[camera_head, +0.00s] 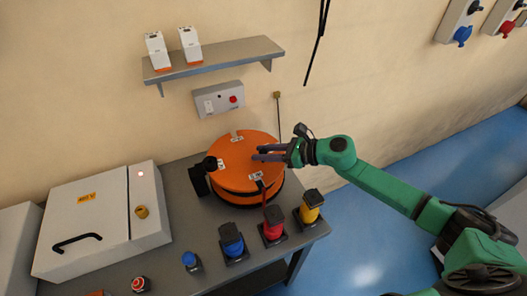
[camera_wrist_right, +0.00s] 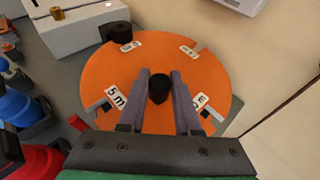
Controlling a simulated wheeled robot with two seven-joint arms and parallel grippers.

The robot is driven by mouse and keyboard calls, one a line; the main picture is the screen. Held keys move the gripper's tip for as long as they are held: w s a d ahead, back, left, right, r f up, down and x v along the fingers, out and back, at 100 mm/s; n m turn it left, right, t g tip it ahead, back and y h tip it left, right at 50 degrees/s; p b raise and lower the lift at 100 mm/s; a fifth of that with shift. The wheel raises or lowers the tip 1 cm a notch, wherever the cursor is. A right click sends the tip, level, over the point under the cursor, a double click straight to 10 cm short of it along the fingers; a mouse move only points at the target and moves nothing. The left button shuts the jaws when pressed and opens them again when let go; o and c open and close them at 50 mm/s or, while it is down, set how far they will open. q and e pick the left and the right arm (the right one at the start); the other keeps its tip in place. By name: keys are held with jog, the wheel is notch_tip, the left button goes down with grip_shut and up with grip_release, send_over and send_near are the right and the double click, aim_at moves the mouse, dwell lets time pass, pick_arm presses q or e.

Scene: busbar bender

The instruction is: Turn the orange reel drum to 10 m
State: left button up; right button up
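The orange reel drum (camera_head: 238,177) lies flat on the grey bench, with white labels near its rim; one label in the right wrist view reads 5 m (camera_wrist_right: 115,94). The other labels are too small or too turned to read. My right gripper (camera_head: 258,154) is over the drum top, reaching in from the right. In the right wrist view its two fingers (camera_wrist_right: 160,85) are apart, one on each side of a black knob (camera_wrist_right: 159,89) on the drum. I cannot tell whether they touch it. My left gripper is out of view.
A black block (camera_head: 199,180) stands at the drum's left edge. Red (camera_head: 272,228), blue (camera_head: 232,242) and yellow (camera_head: 311,206) plugs stand in front. A grey cabinet (camera_head: 97,214) is at the left. A wall box (camera_head: 217,99) and a shelf (camera_head: 214,57) are behind.

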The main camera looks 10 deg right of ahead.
grip_shut()
dwell(1.1)
